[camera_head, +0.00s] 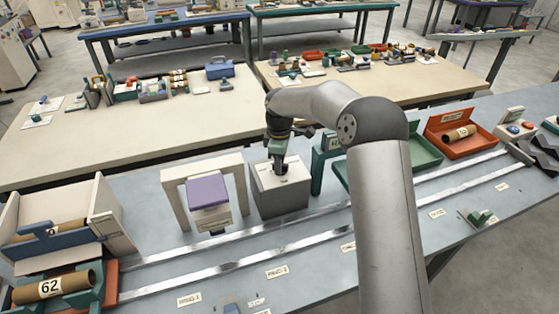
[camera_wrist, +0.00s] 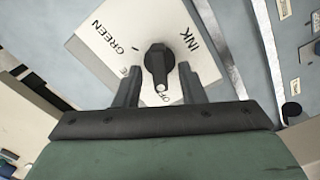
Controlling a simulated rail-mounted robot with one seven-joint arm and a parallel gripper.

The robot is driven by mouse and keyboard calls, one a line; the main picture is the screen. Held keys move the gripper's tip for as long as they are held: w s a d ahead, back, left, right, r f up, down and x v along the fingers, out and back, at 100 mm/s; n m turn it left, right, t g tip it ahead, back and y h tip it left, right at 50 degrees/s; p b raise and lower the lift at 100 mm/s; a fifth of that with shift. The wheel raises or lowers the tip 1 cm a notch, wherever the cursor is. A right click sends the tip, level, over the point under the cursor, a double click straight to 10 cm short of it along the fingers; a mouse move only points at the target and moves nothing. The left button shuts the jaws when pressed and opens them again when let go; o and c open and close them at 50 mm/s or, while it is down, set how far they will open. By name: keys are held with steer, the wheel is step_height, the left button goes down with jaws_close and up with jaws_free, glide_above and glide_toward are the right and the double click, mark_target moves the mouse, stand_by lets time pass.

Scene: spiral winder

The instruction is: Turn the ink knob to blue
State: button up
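The ink knob (camera_wrist: 158,60) is black, on a white panel (camera_wrist: 105,55) marked INK, GREEN and OFF in the wrist view. Its white dot is at the lower end, toward the OFF mark. A further label at the left is partly covered by a finger; only an E shows. My gripper (camera_wrist: 158,72) is open, with one finger on each side of the knob and gaps to it. In the head view, my gripper (camera_head: 280,165) points down at the top of the grey box (camera_head: 282,199), hiding the knob.
A white frame with a purple block (camera_head: 207,191) stands left of the box. A green stand (camera_head: 319,165) is close on its right. Metal rails (camera_head: 240,262) run along the bench in front. Trays with numbered rolls (camera_head: 55,285) sit at the left and an orange tray (camera_head: 436,133) at the right.

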jaws_close()
steer(key=m+b, duration=0.2)
steer(key=m, duration=0.3)
steer(key=shift+w+m+b, duration=0.1)
steer(key=shift+m+b, duration=0.2)
steer(key=shift+m, duration=0.1)
steer(key=m+b, duration=0.1)
steer(key=m, duration=0.4)
steer(key=shift+m, duration=0.4)
steer(key=shift+w+d+r, duration=0.1)
jaws_free()
